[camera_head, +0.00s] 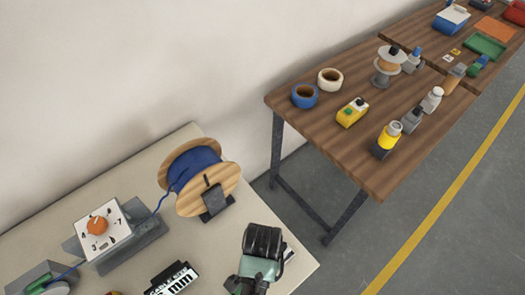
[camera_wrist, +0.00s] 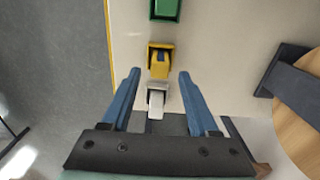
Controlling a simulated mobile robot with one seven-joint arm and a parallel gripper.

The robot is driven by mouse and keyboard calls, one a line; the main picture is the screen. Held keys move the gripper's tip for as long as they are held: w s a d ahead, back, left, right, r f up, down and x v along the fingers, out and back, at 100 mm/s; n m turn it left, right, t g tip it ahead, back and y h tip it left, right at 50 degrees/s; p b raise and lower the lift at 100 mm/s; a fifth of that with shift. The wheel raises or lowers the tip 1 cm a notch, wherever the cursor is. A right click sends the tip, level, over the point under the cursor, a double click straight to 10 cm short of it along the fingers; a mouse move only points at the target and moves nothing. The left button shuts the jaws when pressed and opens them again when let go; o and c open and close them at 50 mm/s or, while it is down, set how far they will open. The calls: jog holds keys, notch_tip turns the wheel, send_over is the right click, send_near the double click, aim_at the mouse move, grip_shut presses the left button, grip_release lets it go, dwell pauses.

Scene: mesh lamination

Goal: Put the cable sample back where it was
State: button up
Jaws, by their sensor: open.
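My gripper (camera_wrist: 160,74) is open, its two blue fingers spread apart over the pale table (camera_wrist: 215,40). Between and just past the fingers lie a small white-grey piece (camera_wrist: 155,99) and a yellow block with a blue part (camera_wrist: 160,60). The white-grey piece adjoins a dark grey base (camera_wrist: 170,123), partly hidden by my gripper. A green block (camera_wrist: 165,9) is farther up. I cannot tell which of these, if any, is the cable sample. No finger clearly touches them. In the head view my arm hides this spot.
A wooden spool of blue cable (camera_head: 196,165) stands on the pale table; its disc also shows in the wrist view (camera_wrist: 305,105). A dial box with an orange knob (camera_head: 97,226) and a cable-size card (camera_head: 170,281) are left. A brown table (camera_head: 330,115) holds tapes and bottles.

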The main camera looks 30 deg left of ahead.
notch_tip(320, 180, up, 8)
dwell(0.4)
jog(key=w+r+n+t+y, duration=0.1)
jog(key=w+r+t, duration=0.5)
jog(key=w+r, duration=0.65)
jog(key=w+r+n+t+y, duration=0.1)
jog(key=w+r+t, duration=0.7)
jog(key=r, duration=0.7)
jog(key=d+r+n+t, duration=0.1)
jog(key=d+r+t, duration=0.25)
jog(key=r, duration=0.85)
jog(key=d+r+t, duration=0.3)
jog(key=r+t, duration=0.1)
jog(key=r, duration=0.8)
jog(key=s+d+r+t+h, duration=0.1)
jog(key=s+r+t, duration=0.2)
jog(key=r, duration=0.4)
jog(key=s+d+r+n+t+h, duration=0.1)
jog(key=s+d+r+t, duration=0.1)
jog(key=s+r, duration=0.4)
notch_tip(320, 180, up, 2)
jog(key=shift+s+t, duration=0.3)
jog(key=shift+t, duration=0.15)
